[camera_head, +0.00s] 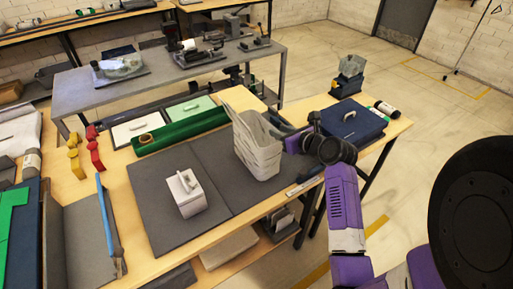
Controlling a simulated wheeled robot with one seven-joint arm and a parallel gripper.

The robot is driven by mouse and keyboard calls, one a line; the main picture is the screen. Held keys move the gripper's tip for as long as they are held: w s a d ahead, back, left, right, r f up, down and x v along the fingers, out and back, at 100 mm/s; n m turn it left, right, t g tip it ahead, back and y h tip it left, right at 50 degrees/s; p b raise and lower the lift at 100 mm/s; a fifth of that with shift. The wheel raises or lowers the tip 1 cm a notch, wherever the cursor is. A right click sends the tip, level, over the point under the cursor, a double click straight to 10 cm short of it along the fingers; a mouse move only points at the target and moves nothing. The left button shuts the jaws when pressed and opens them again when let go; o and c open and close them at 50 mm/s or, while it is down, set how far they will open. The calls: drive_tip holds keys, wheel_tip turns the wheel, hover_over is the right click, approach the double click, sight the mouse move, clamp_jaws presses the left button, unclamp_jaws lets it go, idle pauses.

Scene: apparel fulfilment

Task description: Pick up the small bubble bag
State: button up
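I cannot pick out a small bubble bag for certain. A white boxy item (186,196) with a raised piece on top sits on the grey mat (158,212) on the near table. A pale, crumpled, shiny item (121,66) lies on a dark board on the back table. My purple and black arm reaches in from the lower right. My gripper (281,124) is beside the right side of a light grey basket stack (258,152). Its fingers are small and partly hidden, so I cannot tell whether they are open or shut.
A dark blue case (350,119) stands at the near table's right end. A green roll (180,130) and red and yellow pieces (95,148) lie behind and left of the mat. Dark machines (195,52) stand on the back table (85,94). The mat's front right is clear.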

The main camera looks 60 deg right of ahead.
drive_tip(key=x, duration=0.4)
drive_tip(key=shift+c, duration=0.4)
clamp_jaws()
idle(1.0)
